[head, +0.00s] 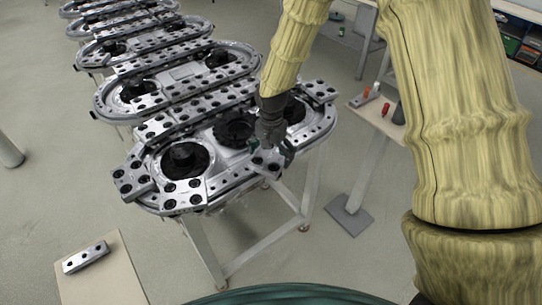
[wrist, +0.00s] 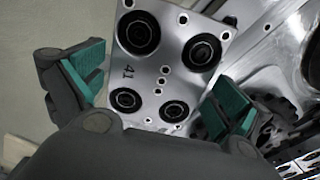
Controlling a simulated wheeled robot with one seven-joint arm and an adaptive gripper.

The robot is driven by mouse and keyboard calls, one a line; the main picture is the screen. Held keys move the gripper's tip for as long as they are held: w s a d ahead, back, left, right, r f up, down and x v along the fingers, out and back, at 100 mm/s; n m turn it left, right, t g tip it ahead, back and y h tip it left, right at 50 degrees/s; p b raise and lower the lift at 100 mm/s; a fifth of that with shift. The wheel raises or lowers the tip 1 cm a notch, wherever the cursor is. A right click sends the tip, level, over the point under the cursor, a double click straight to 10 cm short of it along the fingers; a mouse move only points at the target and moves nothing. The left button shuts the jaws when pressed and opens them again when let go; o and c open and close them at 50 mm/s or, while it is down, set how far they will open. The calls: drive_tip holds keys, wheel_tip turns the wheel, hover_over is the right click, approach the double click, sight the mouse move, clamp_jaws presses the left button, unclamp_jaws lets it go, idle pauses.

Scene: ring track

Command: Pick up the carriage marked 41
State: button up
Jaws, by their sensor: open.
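The carriage marked 41 (wrist: 172,62) is a flat silver plate with dark round rollers and small holes. In the wrist view it lies between my open gripper's (wrist: 155,100) two green-padded fingers, with a visible gap on the right side. Its number shows near its left edge. In the head view my gripper (head: 272,152) is over the near edge of the closest ring track (head: 225,182). The carriage (head: 262,163) there is partly hidden by the gripper.
Other carriages sit along the closest track, such as one at its left end (head: 130,180). More ring tracks stand behind. A small table (head: 105,275) at front left holds a silver block (head: 86,257). A stand (head: 385,122) at right holds red-topped items.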

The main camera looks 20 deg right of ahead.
drive_tip(key=shift+f+p, duration=0.3)
drive_tip(key=shift+f, duration=0.9)
drive_tip(key=c, duration=1.7)
